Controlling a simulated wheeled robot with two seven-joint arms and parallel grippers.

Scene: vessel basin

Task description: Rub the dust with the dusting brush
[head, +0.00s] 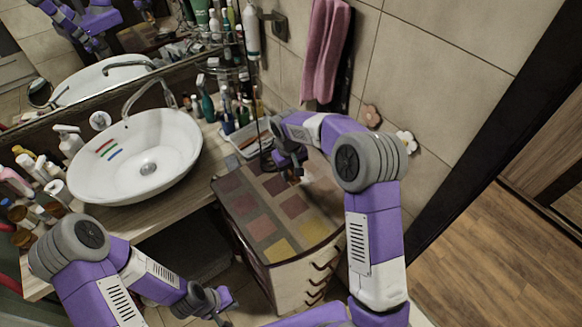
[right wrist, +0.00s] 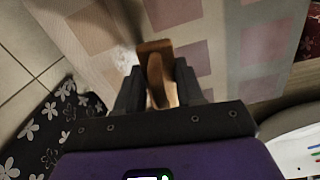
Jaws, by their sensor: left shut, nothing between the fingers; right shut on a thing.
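My right gripper (head: 286,166) is over the cabinet (head: 262,233) with a patchwork-coloured top. In the right wrist view, the right gripper (right wrist: 157,90) is shut on the dusting brush (right wrist: 155,62), a brown wooden piece between the fingers. The brush is close to the cabinet top; I cannot tell if it touches. A whitish dust patch (right wrist: 124,58) shows just left of the brush in the right wrist view, partly hidden by a finger. My left gripper (head: 224,303) is shut and empty, low in front of the counter.
A white basin (head: 135,165) with colored stripes sits on the counter left of the cabinet. Bottles crowd the counter, and a tray (head: 247,140) stands behind the cabinet. A pink towel (head: 325,50) hangs on the wall. The cabinet top's front part is clear.

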